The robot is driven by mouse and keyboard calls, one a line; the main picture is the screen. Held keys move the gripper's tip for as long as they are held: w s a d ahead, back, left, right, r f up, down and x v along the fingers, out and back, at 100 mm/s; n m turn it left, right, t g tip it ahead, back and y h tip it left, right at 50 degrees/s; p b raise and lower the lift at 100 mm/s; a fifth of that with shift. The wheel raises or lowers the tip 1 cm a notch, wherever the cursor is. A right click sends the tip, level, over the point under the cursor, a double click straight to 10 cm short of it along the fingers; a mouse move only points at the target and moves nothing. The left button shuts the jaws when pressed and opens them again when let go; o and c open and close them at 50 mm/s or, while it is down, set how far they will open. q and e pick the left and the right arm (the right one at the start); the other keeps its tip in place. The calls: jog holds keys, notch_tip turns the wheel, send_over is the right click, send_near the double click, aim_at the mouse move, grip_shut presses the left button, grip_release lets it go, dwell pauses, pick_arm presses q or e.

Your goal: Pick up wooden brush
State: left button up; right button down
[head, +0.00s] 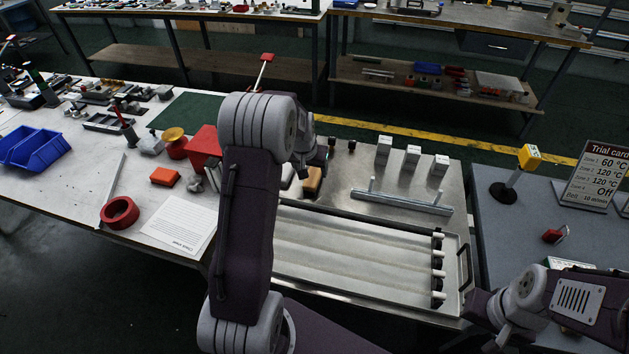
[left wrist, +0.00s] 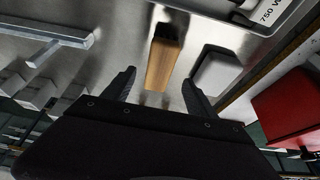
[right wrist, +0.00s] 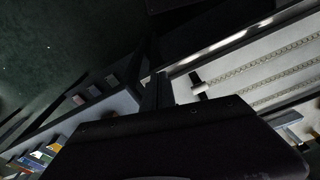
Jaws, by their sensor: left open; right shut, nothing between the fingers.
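The wooden brush (head: 313,181) shows in the head view as a small orange-brown piece on the metal bench, partly hidden by my left arm. In the left wrist view the brush (left wrist: 161,64) lies beyond and between the fingertips, apart from them. My left gripper (left wrist: 158,82) is open and empty, its fingers spread on either side of the brush's line. In the head view the left gripper is mostly hidden behind its arm. My right gripper (right wrist: 157,88) is shut and empty, low at the right, away from the brush.
A grey-white block (left wrist: 217,72) lies close beside the brush. A red bin (head: 205,142) stands to its left. The long metal tray (head: 350,264) with rollers is in front. A metal bar stand (head: 401,202) and several white blocks (head: 413,156) are to the right.

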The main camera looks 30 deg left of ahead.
aim_at(313, 174)
pick_arm(q)
jog(key=shift+a+f, duration=0.15)
jog(key=shift+f, duration=0.2)
jog(key=x, duration=0.5)
jog(key=shift+w+f, duration=0.1)
jog(key=shift+w, duration=0.1)
jog(key=shift+s+d, duration=0.1)
jog(key=shift+d, duration=0.1)
jog(key=shift+f+b, duration=0.15)
jog(key=shift+b, duration=0.2)
grip_shut()
jog(key=shift+r, duration=0.6)
notch_tip(313, 174, up, 3)
jog(key=shift+r+p, duration=0.1)
jog(key=shift+p, duration=0.3)
jog(key=s+d+r, duration=0.3)
jog(key=d+r, duration=0.4)
jog(key=d, duration=0.4)
jog(key=shift+s, duration=0.2)
